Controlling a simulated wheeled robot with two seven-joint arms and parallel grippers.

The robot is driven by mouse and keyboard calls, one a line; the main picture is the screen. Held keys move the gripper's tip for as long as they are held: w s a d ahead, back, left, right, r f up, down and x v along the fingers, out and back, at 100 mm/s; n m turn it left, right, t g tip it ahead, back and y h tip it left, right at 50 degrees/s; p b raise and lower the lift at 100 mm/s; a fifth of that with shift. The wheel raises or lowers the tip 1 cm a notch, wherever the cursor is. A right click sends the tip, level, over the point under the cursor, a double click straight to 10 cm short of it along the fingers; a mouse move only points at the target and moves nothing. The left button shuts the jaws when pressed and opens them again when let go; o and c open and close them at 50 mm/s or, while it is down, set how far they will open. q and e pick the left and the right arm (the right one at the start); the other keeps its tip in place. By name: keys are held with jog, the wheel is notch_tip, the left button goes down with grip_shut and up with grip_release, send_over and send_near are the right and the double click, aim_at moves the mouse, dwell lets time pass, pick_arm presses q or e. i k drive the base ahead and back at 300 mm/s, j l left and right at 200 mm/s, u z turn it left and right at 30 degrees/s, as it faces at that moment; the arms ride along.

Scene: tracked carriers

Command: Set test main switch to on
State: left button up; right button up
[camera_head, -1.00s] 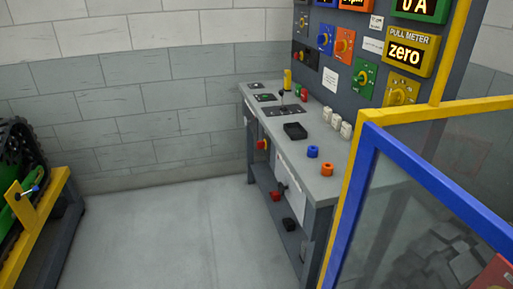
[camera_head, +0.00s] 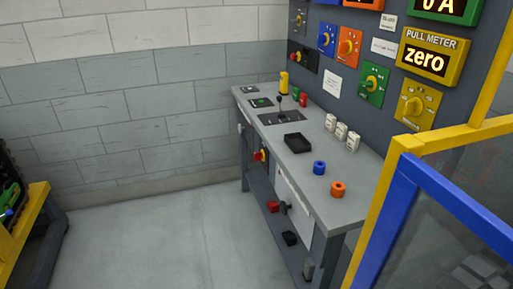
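I cannot read a label that names the test main switch. A red rotary knob with yellow behind it (camera_head: 261,155) sits on the front side of the grey test bench (camera_head: 344,205); its setting is too small to tell. A black plate with a small knob (camera_head: 302,57) is on the upright panel behind the bench. Blue (camera_head: 327,40), orange (camera_head: 348,45), green (camera_head: 373,82) and yellow (camera_head: 414,106) knob plates are beside it. The pull meter (camera_head: 430,60) reads "zero". Neither of my grippers is in view.
A blue-framed clear guard (camera_head: 405,200) and a yellow frame (camera_head: 378,215) block the right front. A small black tray (camera_head: 297,143), white blocks and blue and orange rings are on the bench. A yellow stand (camera_head: 30,230) is at left. The floor (camera_head: 165,240) between is clear.

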aim_at(259, 156)
jog(key=i+j+z, duration=0.3)
jog(key=i+j, duration=0.4)
jog(key=i, duration=0.25)
jog(key=i+j+z, duration=0.25)
jog(key=i+j, duration=0.6)
jog(key=j, duration=0.1)
